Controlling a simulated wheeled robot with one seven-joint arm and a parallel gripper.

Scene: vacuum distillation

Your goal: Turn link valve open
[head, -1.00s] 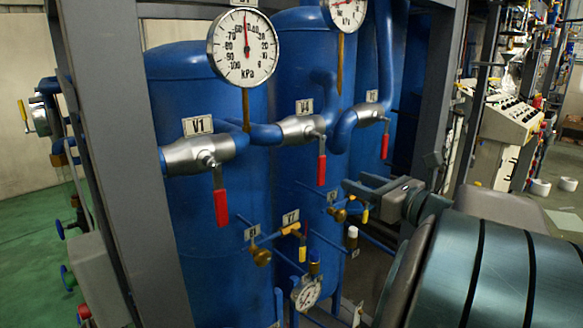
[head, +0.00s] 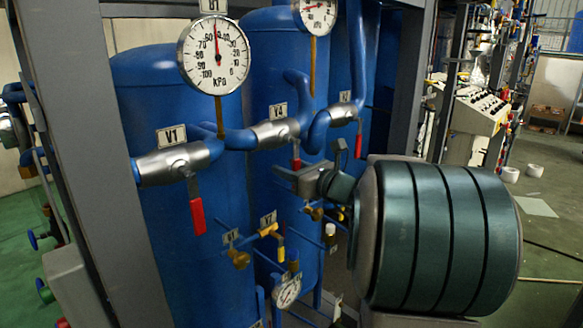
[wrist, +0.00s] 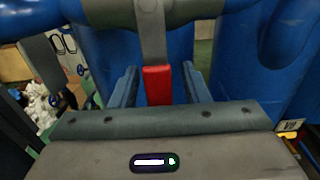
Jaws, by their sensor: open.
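Three silver valves with red-gripped levers sit on the blue pipe in the head view: V1 (head: 178,161), V4 (head: 274,133) and a farther one at the right (head: 344,112). All three levers hang down, across the pipe. I cannot tell by label which is the link valve. My gripper (head: 284,172) is at the V4 lever (head: 296,163), whose lower end it hides. In the wrist view, a red lever grip (wrist: 158,84) hangs between the two fingers of my open gripper (wrist: 158,88), with gaps on both sides.
Blue tanks (head: 180,235) stand close behind the valves. Dial gauges (head: 214,55) rise above the pipe. Small yellow-handled valves (head: 268,230) and a lower gauge (head: 287,291) sit below. A grey frame post (head: 75,130) stands at the left. Open floor lies at the right.

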